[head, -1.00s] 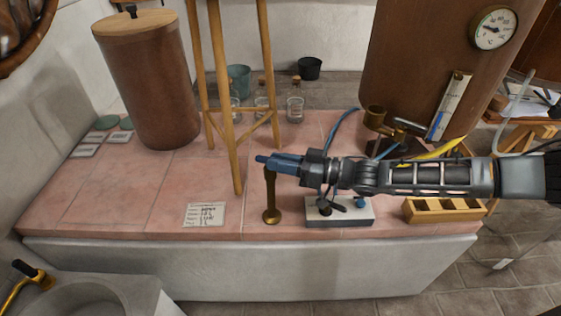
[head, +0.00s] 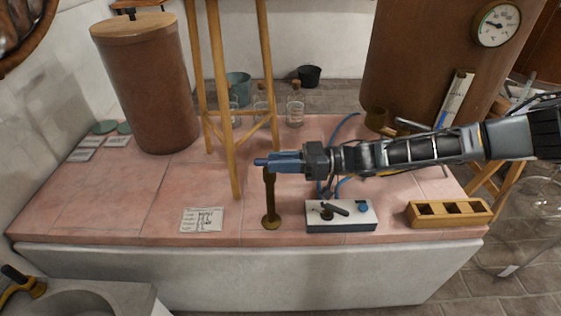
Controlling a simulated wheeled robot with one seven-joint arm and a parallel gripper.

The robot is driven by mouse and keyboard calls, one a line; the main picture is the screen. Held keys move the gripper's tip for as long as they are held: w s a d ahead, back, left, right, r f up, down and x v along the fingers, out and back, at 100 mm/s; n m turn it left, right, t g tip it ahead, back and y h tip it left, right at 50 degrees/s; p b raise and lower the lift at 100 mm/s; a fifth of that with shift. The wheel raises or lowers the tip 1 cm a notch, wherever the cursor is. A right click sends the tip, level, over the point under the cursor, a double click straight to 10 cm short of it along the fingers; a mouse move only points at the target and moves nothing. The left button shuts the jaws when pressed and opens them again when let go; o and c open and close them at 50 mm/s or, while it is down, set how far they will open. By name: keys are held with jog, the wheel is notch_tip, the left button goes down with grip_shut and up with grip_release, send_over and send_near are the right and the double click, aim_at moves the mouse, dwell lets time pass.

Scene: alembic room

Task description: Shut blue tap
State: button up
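A slim brass post (head: 269,200) stands on the pink tiled bench near its front edge. A narrow blue piece (head: 261,161), seemingly the tap's handle, sticks out to the left at the post's top. My gripper (head: 284,161) reaches in from the right at that height. Its blue-grey end overlaps the post top and meets the blue piece. The edge between finger and handle is unclear, and I cannot see a gap between the fingers or whether they hold the handle.
A white box (head: 341,223) with a black lever and blue knob sits right of the post. A wooden block (head: 449,213) with holes lies farther right. A label card (head: 202,220) lies to the left. A wooden stand (head: 230,150) rises close behind. A copper vessel (head: 150,90) stands back left.

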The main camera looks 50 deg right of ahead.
jog(key=shift+o, duration=1.1)
jog(key=v, duration=0.8)
jog(key=shift+b, duration=0.35)
